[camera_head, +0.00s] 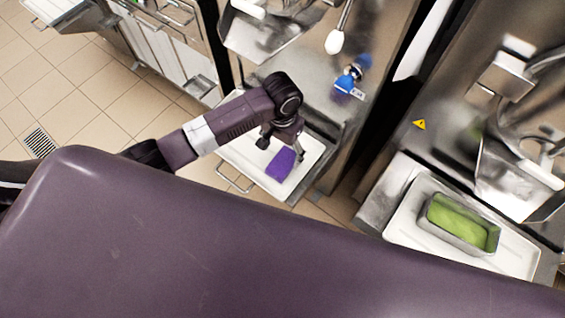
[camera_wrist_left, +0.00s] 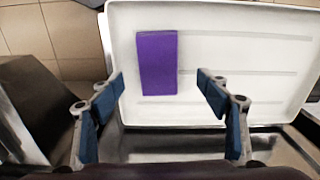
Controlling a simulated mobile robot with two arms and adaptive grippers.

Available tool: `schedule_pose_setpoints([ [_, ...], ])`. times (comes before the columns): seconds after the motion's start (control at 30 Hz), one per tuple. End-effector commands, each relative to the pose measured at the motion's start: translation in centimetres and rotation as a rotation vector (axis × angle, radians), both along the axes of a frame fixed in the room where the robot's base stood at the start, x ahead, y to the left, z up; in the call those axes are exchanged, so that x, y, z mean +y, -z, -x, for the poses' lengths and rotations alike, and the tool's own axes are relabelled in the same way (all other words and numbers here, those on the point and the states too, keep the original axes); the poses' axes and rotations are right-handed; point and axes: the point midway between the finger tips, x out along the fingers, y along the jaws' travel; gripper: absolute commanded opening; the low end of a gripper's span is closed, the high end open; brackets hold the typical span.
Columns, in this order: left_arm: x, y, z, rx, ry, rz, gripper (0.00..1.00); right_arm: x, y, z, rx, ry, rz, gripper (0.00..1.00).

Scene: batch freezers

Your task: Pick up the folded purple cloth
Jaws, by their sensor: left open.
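The folded purple cloth (camera_head: 281,164) lies flat on a white tray (camera_head: 243,159) at the front of a steel machine. In the left wrist view the cloth (camera_wrist_left: 157,63) is a purple rectangle on the left half of the tray (camera_wrist_left: 225,20). My left gripper (camera_head: 281,146) is over the tray, close to the cloth in the head view. My right gripper is not in view.
A second white tray (camera_head: 402,222) at the right holds a steel pan of green content (camera_head: 458,224). The steel machine front (camera_head: 330,100) rises behind the purple cloth. A wire handle (camera_head: 234,180) sticks out at the tray's left side. Tiled floor (camera_head: 75,90) is open at left.

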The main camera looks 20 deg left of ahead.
Motion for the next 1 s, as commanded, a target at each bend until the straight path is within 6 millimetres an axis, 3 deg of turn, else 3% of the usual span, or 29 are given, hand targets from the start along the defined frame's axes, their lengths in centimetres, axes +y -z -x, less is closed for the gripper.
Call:
schedule_pose_setpoints([
  [0.4, -0.2, 5.6, 0.2, 0.001, 0.001, 0.000, 0.70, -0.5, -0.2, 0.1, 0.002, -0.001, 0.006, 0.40],
  [0.73, -0.2, 6.3, 0.2, -0.002, 0.002, 0.001, 0.70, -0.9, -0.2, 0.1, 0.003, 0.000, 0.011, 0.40],
  [1.0, -0.2, 6.3, 0.2, -0.002, 0.002, 0.001, 0.40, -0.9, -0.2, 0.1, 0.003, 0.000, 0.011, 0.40],
])
